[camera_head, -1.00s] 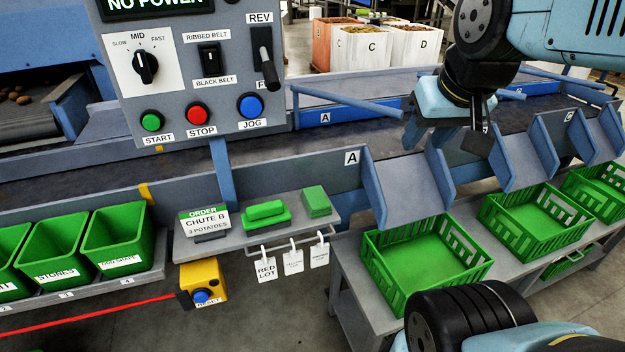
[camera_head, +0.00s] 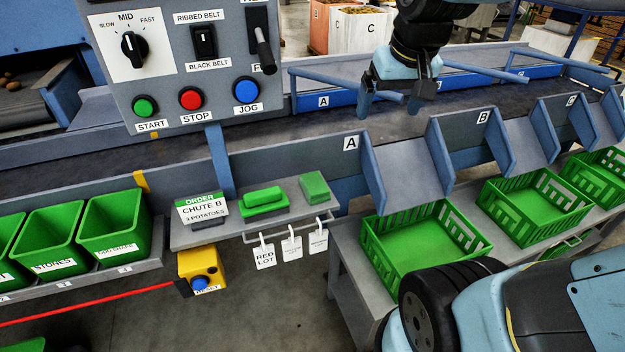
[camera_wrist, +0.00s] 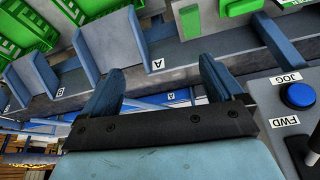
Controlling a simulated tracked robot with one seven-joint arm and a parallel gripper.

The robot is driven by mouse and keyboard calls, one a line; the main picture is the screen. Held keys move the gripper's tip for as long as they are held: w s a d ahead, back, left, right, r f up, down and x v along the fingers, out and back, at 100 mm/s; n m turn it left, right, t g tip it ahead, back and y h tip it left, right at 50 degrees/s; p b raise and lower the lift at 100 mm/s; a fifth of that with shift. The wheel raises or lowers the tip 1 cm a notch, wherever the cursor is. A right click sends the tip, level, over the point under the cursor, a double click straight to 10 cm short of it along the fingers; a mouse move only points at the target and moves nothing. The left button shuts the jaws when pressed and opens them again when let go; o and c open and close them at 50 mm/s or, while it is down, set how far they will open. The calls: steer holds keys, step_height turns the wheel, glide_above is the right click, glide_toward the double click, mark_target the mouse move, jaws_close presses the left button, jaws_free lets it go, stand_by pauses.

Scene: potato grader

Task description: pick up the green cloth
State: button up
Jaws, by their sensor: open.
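A folded green block that looks like the cloth (camera_head: 314,186) lies at the right end of the small grey shelf (camera_head: 290,208) below the control panel. A second green item (camera_head: 264,198), a rounded block on a darker base, lies to its left; I cannot tell for sure what it is. My gripper (camera_head: 390,103) is open and empty above the dark belt, up and to the right of the shelf. In the wrist view its two fingers (camera_wrist: 160,80) are spread apart with nothing between them. A green item (camera_wrist: 240,8) shows at that view's top edge, partly cut off.
The control panel (camera_head: 185,65) with its lever stands left of my gripper. An order card (camera_head: 202,210) stands on the shelf's left end, and tags hang from its front rail. Chute dividers (camera_head: 390,170) and green crates (camera_head: 425,245) lie to the right. Green bins (camera_head: 115,235) stand left.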

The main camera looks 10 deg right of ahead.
steer(key=shift+o, duration=0.3)
steer(key=w+a+f+g, duration=0.2)
steer(key=w+a+f, duration=0.3)
steer(key=w+f, duration=0.3)
steer(key=w, duration=0.3)
steer(key=shift+w+n, duration=0.15)
steer(key=shift+n, duration=0.25)
steer(key=g, duration=0.2)
glide_above(314, 182)
step_height(314, 182, down, 11)
steer(key=shift+n, duration=0.4)
steer(key=f, duration=0.8)
steer(key=shift+w+d+f, duration=0.1)
steer(key=shift+w+f, duration=0.15)
steer(key=shift+s+f, duration=0.2)
steer(key=shift+f, duration=2.4)
steer(key=shift+c, duration=0.5)
steer(key=c, duration=1.1)
steer(key=shift+o, duration=0.2)
steer(key=shift+r, duration=0.15)
